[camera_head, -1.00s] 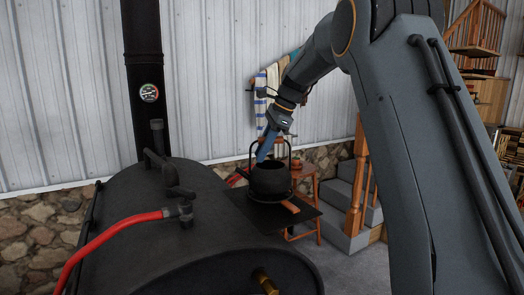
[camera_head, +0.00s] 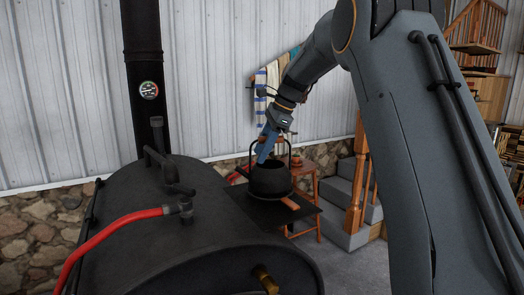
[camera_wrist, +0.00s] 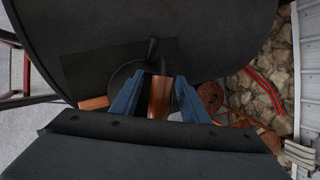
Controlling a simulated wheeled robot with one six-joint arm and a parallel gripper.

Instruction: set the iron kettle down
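The black iron kettle (camera_head: 270,182) stands upright on a dark flat plate (camera_head: 303,216) beside the barrel stove in the head view. Its bail handle is raised. In the wrist view the handle's copper-brown grip (camera_wrist: 159,98) lies between my blue fingers, with narrow gaps seeming to show on both sides. My gripper (camera_head: 265,152) is at the handle, above the kettle's mouth, and is open around the grip; it also shows in the wrist view (camera_wrist: 160,80). Much of the kettle's body is hidden below my fingers there.
The black barrel stove (camera_head: 140,225) fills the lower left, with a red hose (camera_head: 110,234) and a flue pipe (camera_head: 143,90). A copper-coloured piece (camera_head: 290,203) lies at the plate near the kettle. A wooden stool (camera_head: 306,180) stands behind. Towels (camera_head: 268,85) hang on the wall.

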